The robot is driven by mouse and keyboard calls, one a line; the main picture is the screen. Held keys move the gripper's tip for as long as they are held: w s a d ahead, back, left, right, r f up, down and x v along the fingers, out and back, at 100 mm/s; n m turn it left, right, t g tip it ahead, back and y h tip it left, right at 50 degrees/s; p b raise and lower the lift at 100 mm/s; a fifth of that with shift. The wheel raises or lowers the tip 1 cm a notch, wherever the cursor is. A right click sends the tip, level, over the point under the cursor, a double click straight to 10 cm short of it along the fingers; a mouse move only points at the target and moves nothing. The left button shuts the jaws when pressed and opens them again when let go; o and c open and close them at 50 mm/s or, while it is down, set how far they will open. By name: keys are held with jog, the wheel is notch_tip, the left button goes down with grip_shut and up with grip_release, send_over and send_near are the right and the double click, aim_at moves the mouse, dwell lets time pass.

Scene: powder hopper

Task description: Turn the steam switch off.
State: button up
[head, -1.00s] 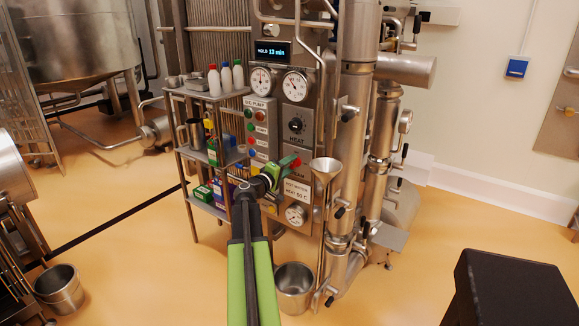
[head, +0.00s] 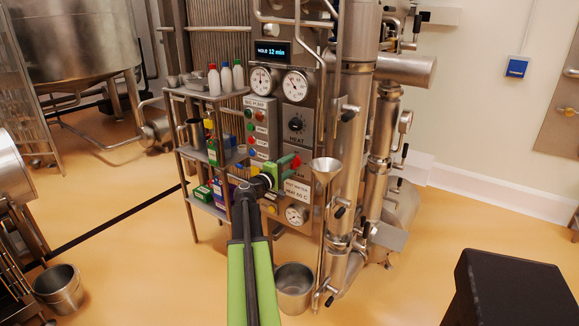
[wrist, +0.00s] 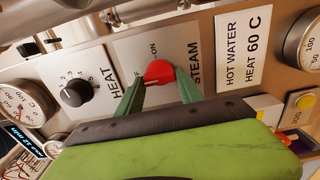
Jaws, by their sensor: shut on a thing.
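The steam switch is a red knob (wrist: 159,72) on a metal plate lettered STEAM, with an ON mark beside it. A second mark is partly covered by a finger. My gripper (wrist: 161,80) has its two green fingers on either side of the knob and is shut on it. In the head view my gripper (head: 287,168) is at the lower part of the control panel, with a bit of the red knob (head: 296,161) showing at its tips. The exact angle of the knob is hard to tell.
A black HEAT knob (wrist: 75,93) is beside the steam plate. A HOT WATER label (wrist: 240,50) and a gauge (wrist: 304,40) are on the other side.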

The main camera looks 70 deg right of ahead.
jog(key=o, duration=1.4)
jog(key=shift+a, duration=0.1)
jog(key=v, duration=1.7)
jog(key=shift+a, duration=0.2)
